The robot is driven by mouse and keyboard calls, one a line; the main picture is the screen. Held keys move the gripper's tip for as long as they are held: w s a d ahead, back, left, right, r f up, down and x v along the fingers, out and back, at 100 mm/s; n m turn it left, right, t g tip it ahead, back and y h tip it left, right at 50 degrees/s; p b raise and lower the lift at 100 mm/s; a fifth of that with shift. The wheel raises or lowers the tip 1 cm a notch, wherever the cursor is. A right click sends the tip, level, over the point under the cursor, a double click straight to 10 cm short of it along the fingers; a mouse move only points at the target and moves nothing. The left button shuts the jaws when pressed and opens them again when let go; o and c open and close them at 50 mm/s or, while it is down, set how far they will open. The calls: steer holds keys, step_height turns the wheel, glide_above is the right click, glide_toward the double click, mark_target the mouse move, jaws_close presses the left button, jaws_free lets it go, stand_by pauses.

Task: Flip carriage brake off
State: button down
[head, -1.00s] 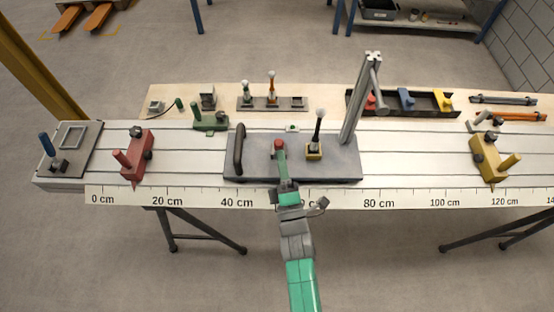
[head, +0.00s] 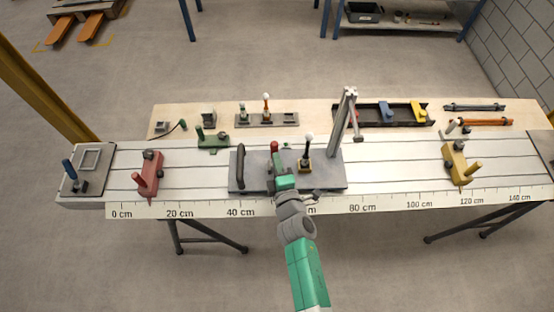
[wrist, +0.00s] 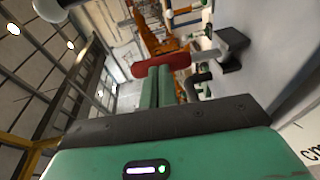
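The carriage (head: 325,180) is a dark grey plate on the pale rail bed, above the ruler's middle. A red-handled lever (head: 274,146) stands on it. In the wrist view, its red grip (wrist: 162,65) lies across my fingertips, with a grey shaft leading to a black block (wrist: 232,46) on the plate. My gripper (head: 276,164) has its green fingers together at the red grip; in the wrist view the fingertips (wrist: 161,72) seem to touch it. A black lever with a white ball (head: 308,140) rises from a yellow base to the right. Neither lever carries a readable label.
A black handle (head: 240,166) is on the carriage's left and a tall grey post (head: 341,125) on its right. A red stop block (head: 150,175) and a yellow one (head: 457,163) stand farther out. Small fixtures line the wooden strip behind. Bare rail bed lies either side.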

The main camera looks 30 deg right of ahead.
steer(key=shift+w+d+r+p, duration=0.15)
steer(key=shift+w+p, duration=0.15)
steer(key=shift+p, duration=0.15)
steer(key=shift+w, duration=0.1)
steer(key=shift+w+d+r, duration=0.1)
steer(key=shift+w+d, duration=0.25)
steer(key=shift+w, duration=0.25)
steer(key=shift+w+d, duration=0.3)
steer(key=shift+w, duration=0.25)
